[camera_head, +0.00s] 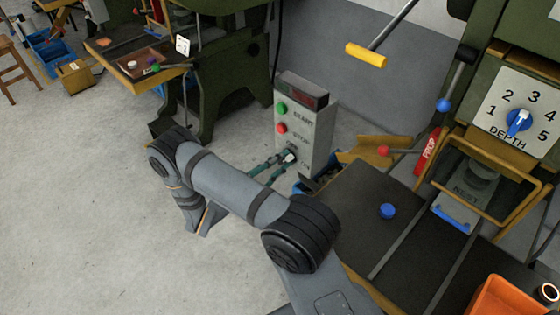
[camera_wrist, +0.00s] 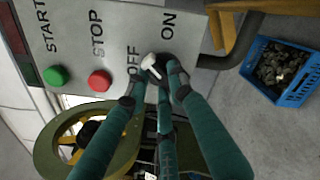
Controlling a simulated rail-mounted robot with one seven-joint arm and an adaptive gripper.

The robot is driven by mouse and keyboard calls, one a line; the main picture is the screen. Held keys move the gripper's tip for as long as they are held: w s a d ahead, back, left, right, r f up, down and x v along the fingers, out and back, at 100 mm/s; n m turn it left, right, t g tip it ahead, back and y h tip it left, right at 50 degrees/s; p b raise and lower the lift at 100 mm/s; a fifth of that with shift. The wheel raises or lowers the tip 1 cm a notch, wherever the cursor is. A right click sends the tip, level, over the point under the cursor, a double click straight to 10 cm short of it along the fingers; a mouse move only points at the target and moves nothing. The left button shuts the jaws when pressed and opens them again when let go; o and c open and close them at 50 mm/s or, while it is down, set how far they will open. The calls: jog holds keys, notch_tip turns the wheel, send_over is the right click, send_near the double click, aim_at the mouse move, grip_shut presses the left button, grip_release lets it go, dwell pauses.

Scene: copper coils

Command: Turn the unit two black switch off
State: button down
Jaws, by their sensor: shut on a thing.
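The black switch (camera_wrist: 153,66) with a pale handle sits low on the front of a grey control box (camera_wrist: 115,22), beside the OFF and ON labels. My gripper (camera_wrist: 160,72) has its teal fingers shut on the switch, around its pale handle. Its exact turn is hard to tell because the fingertips partly cover it. In the head view my gripper (camera_head: 286,158) reaches the lower front of the control box (camera_head: 318,130), below the green START and red STOP buttons.
A green START button (camera_wrist: 56,76) and a red STOP button (camera_wrist: 99,80) are close by on the same panel. A blue crate (camera_wrist: 301,92) of dark pieces stands on the floor at right. A dark worktable (camera_head: 345,215) and a press with a DEPTH dial (camera_head: 518,122) are to the right.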

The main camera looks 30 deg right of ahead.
jog(key=n, duration=0.4)
jog(key=shift+w+a+f+n, duration=0.1)
jog(key=shift+f+n, duration=0.05)
jog(key=shift+n, duration=0.15)
jog(key=shift+f+n, duration=0.1)
jog(key=shift+n, duration=1.5)
jog(key=c, duration=1.5)
grip_release()
jog(key=v, duration=1.2)
jog(key=x, duration=1.2)
